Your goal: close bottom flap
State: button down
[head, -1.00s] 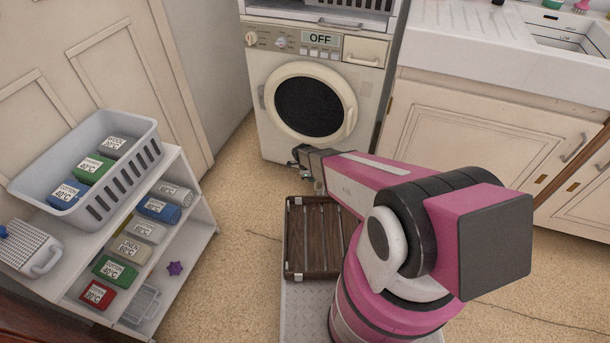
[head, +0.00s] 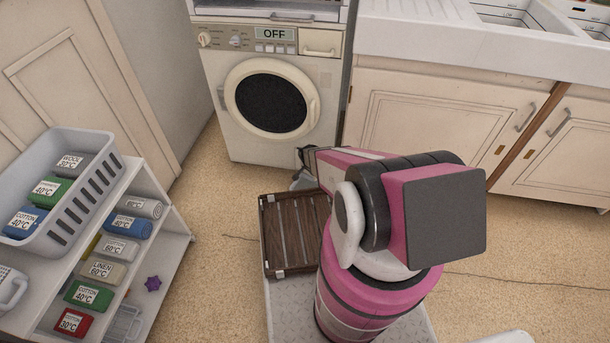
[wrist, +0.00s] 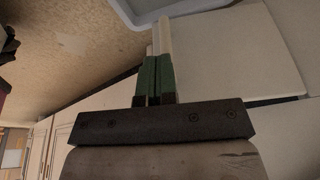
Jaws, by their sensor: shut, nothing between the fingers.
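The white washing machine (head: 272,140) stands at the back with its round door shut and its display reading OFF. I cannot make out a bottom flap on its low front for certain; my arm covers part of the lower right corner. My gripper (wrist: 160,28) is shut and empty, its green fingers side by side in the wrist view. In the head view my gripper (head: 305,157) is low, by the machine's lower right corner. A grey rounded thing (head: 303,181) shows just below it, partly hidden. I cannot tell whether the fingers touch anything.
A shelf (head: 168,262) with several rolled cloths and a grey basket (head: 64,190) stands at the left. Sink cabinets (head: 430,125) are at the right. A brown slatted crate (head: 297,234) is beside my arm. Floor is clear in front of the machine's left side.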

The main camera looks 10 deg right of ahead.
jog(key=w+d+n, duration=0.2)
jog(key=w+d, duration=0.2)
jog(key=d, duration=0.2)
jog(key=shift+w+t+y, duration=0.3)
jog(key=shift+w, duration=0.1)
jog(key=shift+d, duration=0.1)
dwell(0.3)
jog(key=s+a+r+n+g, duration=0.1)
jog(key=s+r, duration=0.5)
jog(key=r, duration=0.7)
jog(key=s+a+r+n+g+y, duration=0.1)
jog(key=s+a+r+n, duration=0.3)
jog(key=r, duration=0.9)
jog(key=s+a+r+n+y, duration=0.1)
jog(key=s+a+r, duration=0.3)
jog(key=s+r, duration=0.6)
notch_tip(320, 180, up, 3)
jog(key=shift+f+n+g, duration=0.1)
jog(key=shift+n+g, duration=0.3)
jog(key=shift+n, duration=0.4)
